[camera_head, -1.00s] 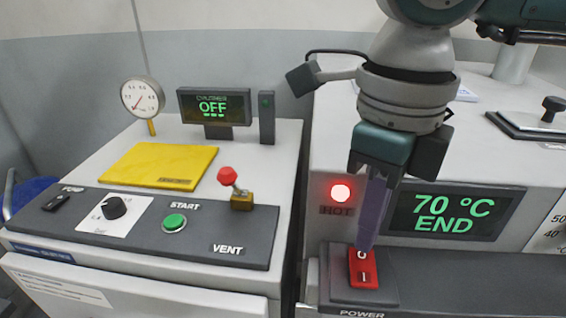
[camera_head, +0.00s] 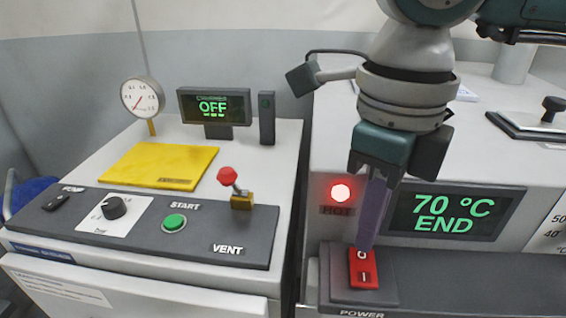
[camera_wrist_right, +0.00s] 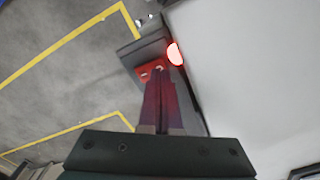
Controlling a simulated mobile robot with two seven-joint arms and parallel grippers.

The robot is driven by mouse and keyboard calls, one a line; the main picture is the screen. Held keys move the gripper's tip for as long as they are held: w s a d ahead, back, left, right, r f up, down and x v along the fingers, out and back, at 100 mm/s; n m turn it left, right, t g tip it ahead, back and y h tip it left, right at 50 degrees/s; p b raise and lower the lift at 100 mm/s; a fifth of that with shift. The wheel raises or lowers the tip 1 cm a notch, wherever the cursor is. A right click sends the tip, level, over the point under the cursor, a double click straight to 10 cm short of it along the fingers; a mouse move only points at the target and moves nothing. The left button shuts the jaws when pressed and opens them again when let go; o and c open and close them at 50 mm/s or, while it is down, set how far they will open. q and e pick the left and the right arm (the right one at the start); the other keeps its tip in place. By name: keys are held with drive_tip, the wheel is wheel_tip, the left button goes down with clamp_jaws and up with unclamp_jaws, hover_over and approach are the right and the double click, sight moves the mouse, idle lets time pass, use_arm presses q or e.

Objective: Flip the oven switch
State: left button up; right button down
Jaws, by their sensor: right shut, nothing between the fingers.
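The oven switch (camera_head: 363,268) is a red rocker marked O and I, on a dark block with the word POWER below it. The oven's display (camera_head: 450,214) reads 70 °C END, and a lit red HOT lamp (camera_head: 341,193) is to its left. My right gripper (camera_head: 364,247) is shut and empty, pointing down with its fingertips at the upper, O end of the switch. They seem to touch it. In the right wrist view, the closed fingers (camera_wrist_right: 160,80) partly cover the red switch (camera_wrist_right: 146,70). My left gripper does not show.
Left of the oven stands another machine with an OFF display (camera_head: 213,106), a gauge (camera_head: 142,98), a yellow plate (camera_head: 160,166), a red-tipped vent lever (camera_head: 228,177) and a green start button (camera_head: 174,221). A narrow gap separates the two machines.

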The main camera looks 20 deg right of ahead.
sight(362, 255)
drive_tip(key=shift+f+b, duration=0.95)
idle(0.8)
drive_tip(key=shift+r, duration=0.1)
drive_tip(key=shift+r+p, duration=2.3)
drive_tip(key=shift+r, duration=1.15)
